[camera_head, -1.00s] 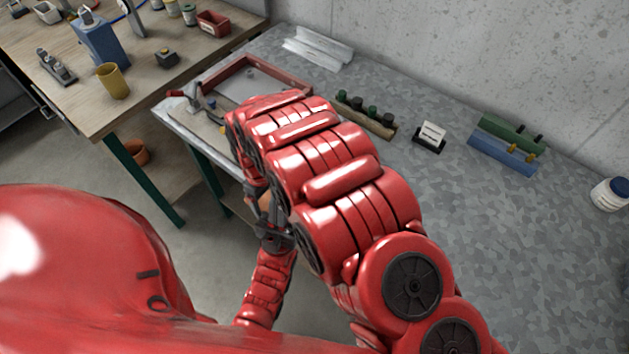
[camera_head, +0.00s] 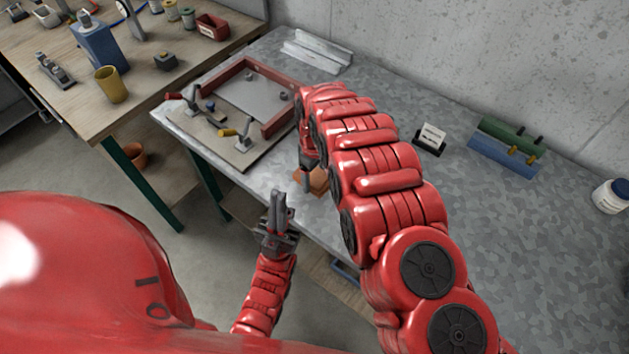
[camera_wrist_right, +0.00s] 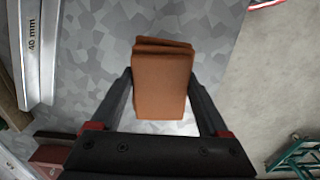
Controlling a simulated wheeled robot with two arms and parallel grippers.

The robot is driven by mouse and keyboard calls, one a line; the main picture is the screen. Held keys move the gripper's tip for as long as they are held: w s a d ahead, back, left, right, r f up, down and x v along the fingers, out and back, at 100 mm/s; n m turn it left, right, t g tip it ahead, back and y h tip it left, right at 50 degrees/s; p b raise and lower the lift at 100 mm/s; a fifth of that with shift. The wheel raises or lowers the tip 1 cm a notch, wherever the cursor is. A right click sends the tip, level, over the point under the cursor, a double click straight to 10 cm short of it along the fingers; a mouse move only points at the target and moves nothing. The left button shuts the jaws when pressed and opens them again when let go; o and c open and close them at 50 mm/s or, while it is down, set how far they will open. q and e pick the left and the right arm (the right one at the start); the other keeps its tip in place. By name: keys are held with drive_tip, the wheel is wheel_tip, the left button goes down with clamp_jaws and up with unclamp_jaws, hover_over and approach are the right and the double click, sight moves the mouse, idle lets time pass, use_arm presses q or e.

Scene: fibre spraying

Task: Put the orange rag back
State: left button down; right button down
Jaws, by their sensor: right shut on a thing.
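The orange rag (camera_wrist_right: 162,85) is a folded block in the right wrist view. My right gripper (camera_wrist_right: 160,98) is shut on it, one finger along each side. In the head view the rag (camera_head: 316,182) shows below my right arm, near the front edge of the grey table; the arm partly hides it. Whether the rag touches the tabletop I cannot tell. My left gripper (camera_head: 277,205) points upward in front of the table edge, its fingers close together with nothing between them.
A board with a red frame and clamps (camera_head: 238,110) lies left of my right arm. A card holder (camera_head: 431,138), a blue-and-green rack (camera_head: 505,146) and a white jar (camera_head: 610,195) stand to the right. The patterned grey tabletop (camera_head: 520,240) is clear at the front right.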

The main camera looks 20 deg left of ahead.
sight(314, 184)
drive_tip(key=shift+f+p, duration=0.45)
drive_tip(key=shift+f, duration=0.1)
drive_tip(key=shift+f+p, duration=0.45)
drive_tip(key=shift+f, duration=0.65)
drive_tip(key=shift+f, duration=0.2)
